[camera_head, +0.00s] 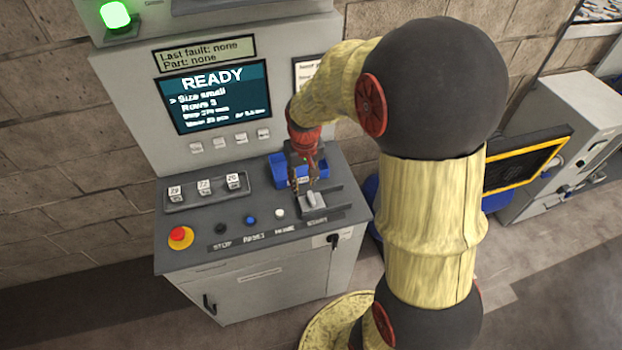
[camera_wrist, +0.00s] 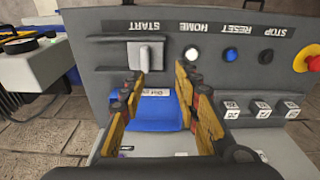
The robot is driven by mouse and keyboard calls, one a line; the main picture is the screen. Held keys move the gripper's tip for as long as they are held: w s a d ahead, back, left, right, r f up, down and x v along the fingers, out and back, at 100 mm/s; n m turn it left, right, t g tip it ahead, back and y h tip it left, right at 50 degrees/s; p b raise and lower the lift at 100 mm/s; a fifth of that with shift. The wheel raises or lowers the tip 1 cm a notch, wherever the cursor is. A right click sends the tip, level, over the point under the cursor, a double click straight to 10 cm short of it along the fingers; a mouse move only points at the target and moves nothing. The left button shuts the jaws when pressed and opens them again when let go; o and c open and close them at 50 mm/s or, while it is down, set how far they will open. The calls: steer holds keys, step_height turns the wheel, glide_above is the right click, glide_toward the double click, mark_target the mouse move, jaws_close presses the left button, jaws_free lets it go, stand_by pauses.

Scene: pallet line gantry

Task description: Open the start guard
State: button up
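The start guard (camera_head: 313,201) is a small light grey cover with a raised rounded grip, at the right of the console's sloped panel above the START label. In the wrist view the guard (camera_wrist: 146,58) shows upside down beside the START lettering. It appears to lie down over its spot; the button under it is not visible. My gripper (camera_head: 305,188) hangs just above and behind the guard, fingers pointing down. In the wrist view my gripper (camera_wrist: 160,78) has its two fingers apart with nothing between them. The left finger is near the guard's edge; I cannot tell whether it touches.
The white HOME button (camera_head: 280,213), blue RESET button (camera_head: 250,220), black STOP button (camera_head: 220,228) and red emergency stop (camera_head: 180,237) line the panel. A blue bin (camera_head: 277,166) sits behind my gripper. The screen (camera_head: 212,96) reads READY. A green lamp (camera_head: 115,14) is lit.

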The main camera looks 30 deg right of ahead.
mark_target(311, 197)
steer(key=shift+m+g, duration=0.3)
steer(key=shift+g, duration=0.3)
steer(key=d+f+p, duration=0.1)
steer(key=w+d+f+p, duration=0.1)
steer(key=d+f+p, duration=0.1)
steer(key=p, duration=0.1)
steer(key=shift+w+d+f, duration=0.25)
steer(key=shift+w, duration=0.05)
step_height(311, 197, down, 8)
steer(key=shift+d+f, duration=0.1)
steer(key=shift+f, duration=0.05)
steer(key=shift+c, duration=0.5)
jaws_close()
